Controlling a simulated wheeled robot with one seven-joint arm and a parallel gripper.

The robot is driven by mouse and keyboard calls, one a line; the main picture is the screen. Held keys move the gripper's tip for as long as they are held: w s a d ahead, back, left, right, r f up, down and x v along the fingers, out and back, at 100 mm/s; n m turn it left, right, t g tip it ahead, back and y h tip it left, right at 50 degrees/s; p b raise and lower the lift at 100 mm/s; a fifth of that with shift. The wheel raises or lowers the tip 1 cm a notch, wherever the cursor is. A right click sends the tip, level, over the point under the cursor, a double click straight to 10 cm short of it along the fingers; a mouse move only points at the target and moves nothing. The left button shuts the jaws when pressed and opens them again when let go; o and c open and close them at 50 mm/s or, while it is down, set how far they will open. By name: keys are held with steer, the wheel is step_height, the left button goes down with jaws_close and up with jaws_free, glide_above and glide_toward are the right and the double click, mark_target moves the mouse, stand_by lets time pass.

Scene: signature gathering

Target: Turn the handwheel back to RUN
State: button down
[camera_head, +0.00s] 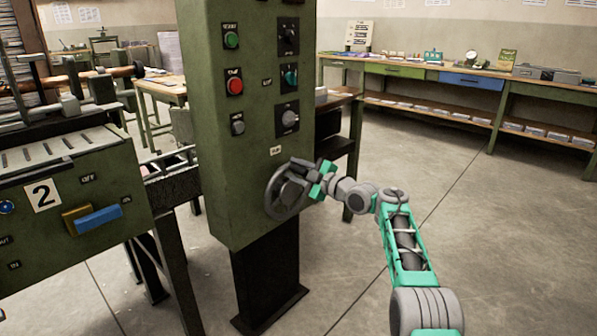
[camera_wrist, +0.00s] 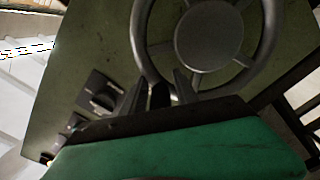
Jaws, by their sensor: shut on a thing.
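The grey handwheel (camera_head: 286,192) is mounted low on the front of the green control cabinet (camera_head: 238,150). In the wrist view the handwheel (camera_wrist: 208,38) shows its round hub, spokes and part of its rim. My gripper (camera_head: 318,180) is at the right side of the wheel in the head view. In the wrist view my gripper (camera_wrist: 160,95) has its dark fingers closed at the wheel's rim. The exact contact is partly hidden behind the green gripper body. A small label (camera_head: 276,151) sits above the wheel; its lettering is too small to read surely.
Buttons and rotary knobs (camera_head: 290,118) sit on the cabinet above the wheel. A green machine marked 2 (camera_head: 68,190) stands at the left. A long workbench (camera_head: 440,72) with shelves runs along the back wall. The floor (camera_head: 500,240) at the right is clear.

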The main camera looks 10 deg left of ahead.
mark_target(305, 175)
steer(key=shift+s+a+r, duration=0.25)
steer(key=shift+a+r, duration=0.05)
steer(key=shift+r, duration=0.15)
steer(key=shift+s+a+r, duration=0.25)
steer(key=shift+r, duration=0.15)
steer(key=c, duration=1.2)
jaws_free()
steer(key=shift+s+a, duration=0.1)
steer(key=shift+c, duration=0.2)
steer(key=shift+d+f, duration=0.1)
steer(key=shift+d, duration=0.25)
steer(key=v, duration=0.6)
steer(key=shift+d+f, duration=0.3)
steer(key=shift+d, duration=0.05)
steer(key=shift+s+d+f, duration=0.1)
steer(key=shift+s+d, duration=0.05)
steer(key=shift+d, duration=0.1)
steer(key=shift+f, duration=0.15)
